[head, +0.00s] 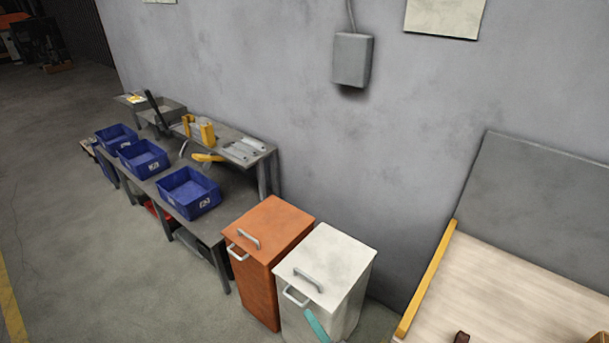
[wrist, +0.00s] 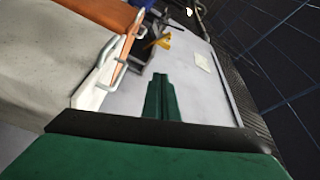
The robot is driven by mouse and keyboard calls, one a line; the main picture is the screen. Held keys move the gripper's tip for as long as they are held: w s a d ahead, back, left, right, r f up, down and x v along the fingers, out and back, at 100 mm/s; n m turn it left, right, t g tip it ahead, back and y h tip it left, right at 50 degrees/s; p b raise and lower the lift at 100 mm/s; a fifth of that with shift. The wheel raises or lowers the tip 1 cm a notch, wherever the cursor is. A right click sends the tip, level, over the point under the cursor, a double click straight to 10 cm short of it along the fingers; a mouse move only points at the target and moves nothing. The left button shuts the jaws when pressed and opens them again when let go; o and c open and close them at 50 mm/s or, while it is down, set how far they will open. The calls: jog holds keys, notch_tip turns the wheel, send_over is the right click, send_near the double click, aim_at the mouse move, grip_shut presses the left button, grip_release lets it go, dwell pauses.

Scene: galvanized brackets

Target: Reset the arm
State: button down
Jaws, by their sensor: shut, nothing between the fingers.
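My gripper (wrist: 160,80) shows in the wrist view as two green fingers pressed together, with nothing between them. It is held in the air, clear of the bins. In the wrist view the white bin (wrist: 50,50) is to its left and the orange bin (wrist: 108,12) lies beyond at the upper left. In the head view a teal piece, which looks like part of my arm, shows at the bottom edge in front of the white bin (head: 325,262). The rest of my arm is out of that view.
The orange bin (head: 268,232) stands beside the white one against the wall. A grey workbench (head: 240,190) to the left carries several blue crates (head: 188,192) and yellow-handled tools. A light wooden surface with a yellow edge (head: 427,280) is at right. The floor at left is clear.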

jog(key=s+f+n+g+h, duration=0.15)
jog(key=s+f+h, duration=0.3)
jog(key=s, duration=0.75)
jog(key=s+f+g+h, duration=0.2)
jog(key=s+f+h, duration=0.3)
jog(key=s, duration=0.6)
jog(key=s+a+r+n+t, duration=0.1)
jog(key=s+r+n, duration=0.1)
jog(key=s+r, duration=0.5)
jog(key=s+a+r+n+t, duration=0.1)
jog(key=s+r, duration=0.6)
jog(key=r, duration=0.8)
jog(key=n+t, duration=0.1)
jog(key=n, duration=0.1)
jog(key=shift+a+n+h, duration=0.15)
jog(key=shift+n+h, duration=0.2)
jog(key=shift+s+r, duration=0.1)
